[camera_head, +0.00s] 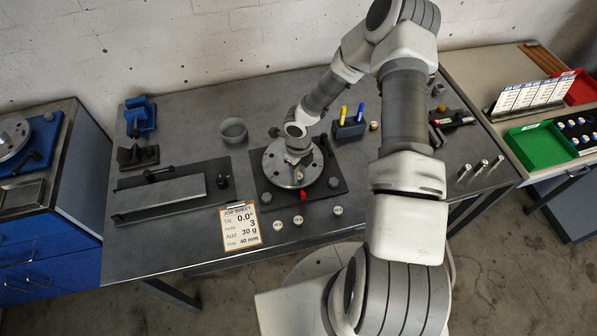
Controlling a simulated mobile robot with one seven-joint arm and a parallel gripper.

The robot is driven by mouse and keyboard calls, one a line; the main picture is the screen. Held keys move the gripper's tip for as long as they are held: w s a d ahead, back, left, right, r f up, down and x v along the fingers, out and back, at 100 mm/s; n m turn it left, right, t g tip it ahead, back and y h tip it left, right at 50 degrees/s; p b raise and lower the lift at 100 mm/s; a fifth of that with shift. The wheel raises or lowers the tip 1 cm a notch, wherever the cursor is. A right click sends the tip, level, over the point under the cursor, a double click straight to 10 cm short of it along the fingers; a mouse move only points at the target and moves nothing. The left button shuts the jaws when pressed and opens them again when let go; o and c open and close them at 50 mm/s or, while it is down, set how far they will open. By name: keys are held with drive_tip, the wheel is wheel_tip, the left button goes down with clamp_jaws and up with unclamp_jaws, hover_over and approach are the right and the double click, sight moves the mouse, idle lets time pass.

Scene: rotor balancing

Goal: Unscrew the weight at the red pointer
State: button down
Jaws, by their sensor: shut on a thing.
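The rotor (275,170) is a round grey metal disc with holes, lying on a black base plate (264,192) in the middle of the bench. The red pointer (303,195) stands at the disc's front edge. My gripper (293,160) reaches down over the disc from behind, a little behind the pointer. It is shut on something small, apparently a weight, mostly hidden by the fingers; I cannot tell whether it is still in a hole. Several small silvery weights (298,219) stand on the bench in front of the plate. A dark knob (334,182) sits at the plate's right.
A job sheet (240,226) reads tilt 0.0°, hole 3, add 30 g, gap 40 mm. A long grey block (162,193) lies left. A pen holder (349,129) and a grey bowl (233,129) stand behind. The bench's front left is clear.

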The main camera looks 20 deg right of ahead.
drive_tip(key=n, duration=0.3)
drive_tip(key=shift+c, duration=2.3)
unclamp_jaws()
drive_tip(key=shift+c, duration=0.7)
